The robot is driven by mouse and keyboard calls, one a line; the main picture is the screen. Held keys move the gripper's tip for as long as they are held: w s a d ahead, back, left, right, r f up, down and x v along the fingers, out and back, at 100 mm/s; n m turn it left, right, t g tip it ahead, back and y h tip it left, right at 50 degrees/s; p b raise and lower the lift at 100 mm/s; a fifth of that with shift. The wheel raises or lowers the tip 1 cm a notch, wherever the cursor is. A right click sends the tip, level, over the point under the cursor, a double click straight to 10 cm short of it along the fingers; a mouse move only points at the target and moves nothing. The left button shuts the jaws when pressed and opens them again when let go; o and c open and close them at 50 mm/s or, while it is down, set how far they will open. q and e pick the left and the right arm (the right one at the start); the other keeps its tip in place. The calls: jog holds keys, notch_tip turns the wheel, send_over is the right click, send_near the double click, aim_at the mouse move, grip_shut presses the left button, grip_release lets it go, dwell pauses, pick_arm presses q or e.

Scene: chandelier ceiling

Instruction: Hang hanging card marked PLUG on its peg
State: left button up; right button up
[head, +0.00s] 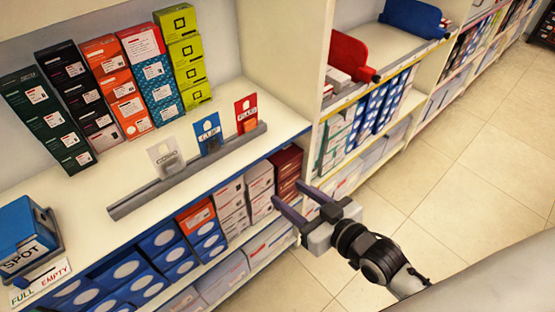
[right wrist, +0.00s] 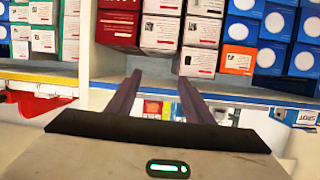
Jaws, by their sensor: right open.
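Three hanging cards stand upright in a row along a grey rail (head: 145,198) on the shelf: a pale grey one (head: 165,157), a blue one (head: 208,134) and a red one (head: 246,112). Their lettering is too small to read surely, so I cannot tell which is marked PLUG. I cannot make out a peg. My right gripper (head: 288,192) is open and empty, in front of the shelf edge and apart from the cards. My left gripper is not in view.
Stacked boxes (head: 125,75) stand at the shelf's back. A blue SPOT bin (head: 28,240) is at the left, above a FULL/EMPTY label (head: 40,284). More boxes (head: 232,205) fill the shelf below. An upright panel (head: 312,60) divides the bays. Tiled floor (head: 450,200) is clear at right.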

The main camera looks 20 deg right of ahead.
aim_at(252, 127)
jog(key=w+r+n+t+y+b, duration=0.1)
jog(key=w+r+t+y+b, duration=0.15)
jog(key=w+r, duration=0.45)
jog(key=shift+h, duration=0.35)
jog(key=w+a, duration=0.1)
jog(key=w, duration=0.1)
jog(key=w+a+r+b, duration=0.1)
jog(key=w, duration=0.2)
jog(key=w+a+r+b, duration=0.1)
jog(key=w, duration=0.1)
jog(key=shift+w+a, duration=0.25)
jog(key=shift+w, duration=0.05)
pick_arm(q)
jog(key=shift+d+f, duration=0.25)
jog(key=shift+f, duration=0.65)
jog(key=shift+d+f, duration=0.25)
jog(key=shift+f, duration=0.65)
pick_arm(e)
jog(key=shift+w+a, duration=0.25)
jog(key=shift+w, duration=0.45)
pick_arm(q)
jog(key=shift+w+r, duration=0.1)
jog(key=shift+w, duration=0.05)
pick_arm(e)
jog(key=c, duration=0.3)
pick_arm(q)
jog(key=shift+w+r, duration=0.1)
